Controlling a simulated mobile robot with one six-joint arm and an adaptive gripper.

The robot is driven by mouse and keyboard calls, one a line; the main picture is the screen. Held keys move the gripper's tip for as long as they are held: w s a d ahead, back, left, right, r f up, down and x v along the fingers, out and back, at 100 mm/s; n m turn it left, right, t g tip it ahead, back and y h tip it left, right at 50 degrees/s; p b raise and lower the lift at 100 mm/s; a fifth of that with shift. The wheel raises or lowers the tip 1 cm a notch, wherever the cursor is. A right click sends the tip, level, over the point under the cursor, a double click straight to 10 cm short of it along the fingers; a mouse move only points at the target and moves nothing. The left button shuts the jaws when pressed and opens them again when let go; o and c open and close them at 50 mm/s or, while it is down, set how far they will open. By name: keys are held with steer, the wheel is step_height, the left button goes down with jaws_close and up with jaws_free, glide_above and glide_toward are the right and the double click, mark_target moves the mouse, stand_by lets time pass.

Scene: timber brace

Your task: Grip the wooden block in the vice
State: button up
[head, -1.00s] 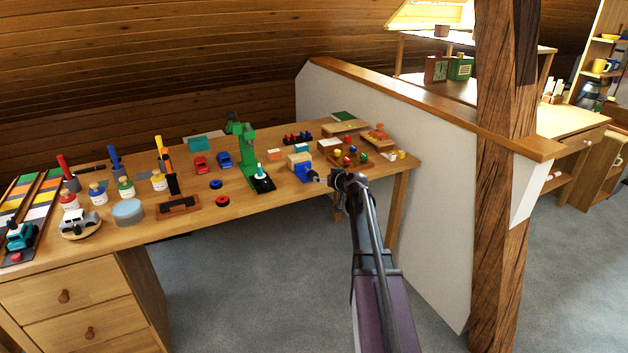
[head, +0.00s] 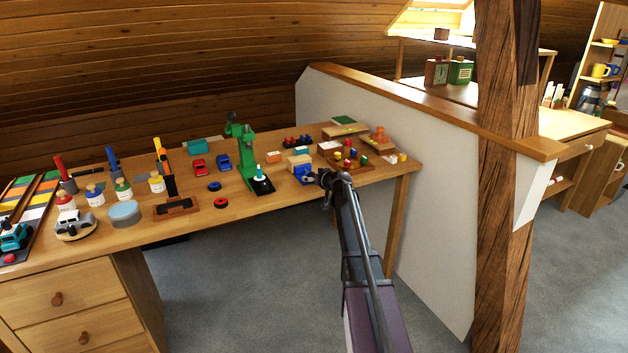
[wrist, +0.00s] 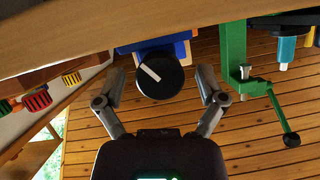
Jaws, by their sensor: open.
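The blue vice (head: 304,176) stands near the front edge of the workbench, and the light wooden block (head: 297,161) shows at its top. Whether the jaws press on the block is too small to tell. In the wrist view the vice's blue body (wrist: 183,48) shows behind a round black knob (wrist: 150,82) with a white bar. My gripper (head: 323,178) is at the knob side of the vice. In the wrist view my gripper (wrist: 160,75) is open, one finger either side of the knob, with gaps showing. The block cannot be made out clearly there.
A green drill press (head: 247,160) stands just left of the vice. A wooden tray with coloured pegs (head: 350,160) lies to the right. Open floor lies before the bench.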

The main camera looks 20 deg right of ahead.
steer(key=c, duration=1.1)
steer(key=shift+c, duration=0.2)
steer(key=shift+m+y+b, duration=0.3)
steer(key=shift+m+y, duration=0.5)
steer(key=shift+m, duration=0.2)
steer(key=o, duration=1.1)
steer(key=shift+o, duration=0.2)
